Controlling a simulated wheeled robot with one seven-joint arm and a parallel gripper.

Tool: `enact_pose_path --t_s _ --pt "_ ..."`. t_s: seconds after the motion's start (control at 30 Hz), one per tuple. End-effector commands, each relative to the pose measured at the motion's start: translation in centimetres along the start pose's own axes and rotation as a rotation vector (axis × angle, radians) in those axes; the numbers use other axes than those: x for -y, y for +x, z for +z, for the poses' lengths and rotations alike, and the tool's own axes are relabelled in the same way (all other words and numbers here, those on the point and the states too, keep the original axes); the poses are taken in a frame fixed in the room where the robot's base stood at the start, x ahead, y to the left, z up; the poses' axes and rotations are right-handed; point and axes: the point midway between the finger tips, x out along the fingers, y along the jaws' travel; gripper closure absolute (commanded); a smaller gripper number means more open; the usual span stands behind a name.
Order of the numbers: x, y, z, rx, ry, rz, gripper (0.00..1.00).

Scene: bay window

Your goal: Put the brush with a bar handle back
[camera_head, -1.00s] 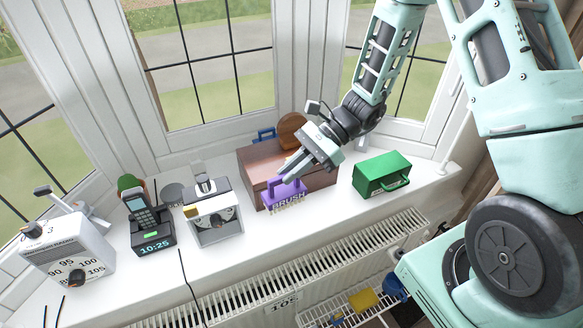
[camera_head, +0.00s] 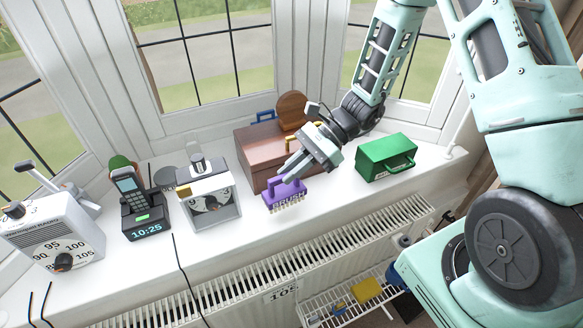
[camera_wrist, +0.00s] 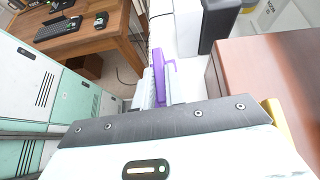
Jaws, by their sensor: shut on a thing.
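The purple brush with a bar handle (camera_head: 288,194) is at the front of the white window sill, just in front of the brown box. Its pale bristles point down. My gripper (camera_head: 287,174) reaches in from the upper right and is shut on the brush's handle. In the wrist view the purple handle (camera_wrist: 171,82) shows between my fingers (camera_wrist: 160,84). Whether the bristles touch the sill or hang just above it I cannot tell.
The brown box (camera_head: 258,160) stands close behind the brush, and a green box with a handle (camera_head: 385,156) is to the right. A radiator (camera_head: 250,277) is below the sill.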

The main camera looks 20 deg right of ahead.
Motion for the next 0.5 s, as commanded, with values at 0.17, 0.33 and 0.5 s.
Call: enact_pose_path --t_s 0.17,0.33,0.5 --pt "0.0 0.8 -1.3 0.0 0.0 0.0 1.0" --pt "0.0 1.3 -2.2 0.0 0.001 0.0 1.0" --pt "0.0 1.6 -2.8 0.0 0.0 0.0 1.0"
